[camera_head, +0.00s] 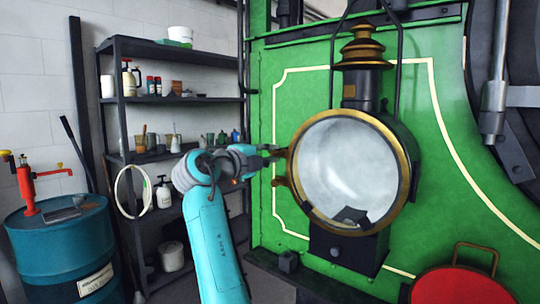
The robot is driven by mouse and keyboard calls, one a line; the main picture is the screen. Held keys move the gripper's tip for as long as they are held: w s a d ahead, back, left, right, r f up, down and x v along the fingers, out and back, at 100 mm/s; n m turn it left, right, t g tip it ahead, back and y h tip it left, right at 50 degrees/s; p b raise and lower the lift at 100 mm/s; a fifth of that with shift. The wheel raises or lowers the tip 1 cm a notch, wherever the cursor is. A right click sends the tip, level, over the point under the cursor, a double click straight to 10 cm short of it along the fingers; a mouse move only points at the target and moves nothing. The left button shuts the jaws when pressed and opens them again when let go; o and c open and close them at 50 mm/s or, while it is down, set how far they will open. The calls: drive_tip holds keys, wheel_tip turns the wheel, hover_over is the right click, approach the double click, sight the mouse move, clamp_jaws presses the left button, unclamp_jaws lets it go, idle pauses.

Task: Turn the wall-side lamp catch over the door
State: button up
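Two small brass lugs stick out from the wall-side, left edge of the rim: an upper lug (281,153) and a lower lug (280,182). I cannot tell which is the catch. A dark piece (351,216) lies across the lower part of the glass. My gripper (272,152) reaches from the left to the upper lug. Its fingers are small and dark here, and I cannot tell whether they touch or grip the lug.
A black shelf rack (175,101) with bottles and jars stands behind my arm at the left. A blue drum (62,250) with a red pump stands in front of it. A red disc with a brass handle (458,285) is at the lower right.

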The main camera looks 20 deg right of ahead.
drive_tip(key=shift+f, duration=0.1)
drive_tip(key=shift+s+a, duration=0.2)
drive_tip(key=shift+a, duration=0.05)
drive_tip(key=v, duration=1.1)
drive_tip(key=shift+s+a, duration=0.1)
drive_tip(key=shift+a, duration=0.05)
